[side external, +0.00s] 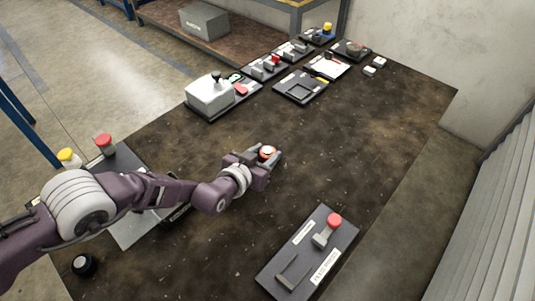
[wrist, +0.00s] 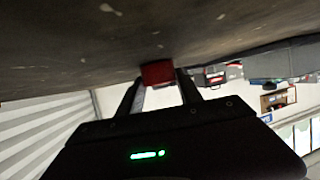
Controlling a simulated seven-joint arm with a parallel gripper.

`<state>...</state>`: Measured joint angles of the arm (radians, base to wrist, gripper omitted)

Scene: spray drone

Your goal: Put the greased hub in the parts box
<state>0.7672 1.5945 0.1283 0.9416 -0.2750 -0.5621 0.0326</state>
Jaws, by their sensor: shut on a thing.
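My gripper (side external: 262,165) is above or near the middle of the dark worktop, shut on a small part with an orange and white top (side external: 267,152). In the wrist view this held part (wrist: 158,73) looks red, between the two fingertips (wrist: 160,88). I cannot tell for sure that it is the greased hub. A grey lidded box (side external: 204,21) stands on a shelf beyond. Which of them is the parts box is not clear.
A white machine block (side external: 210,95) stands at the back left, with several small fixtures in a row beyond it. A dark plate (side external: 300,262) with a red knob (side external: 334,220) lies at front right. A black round piece (side external: 84,265) sits at front left. The worktop's right middle is clear.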

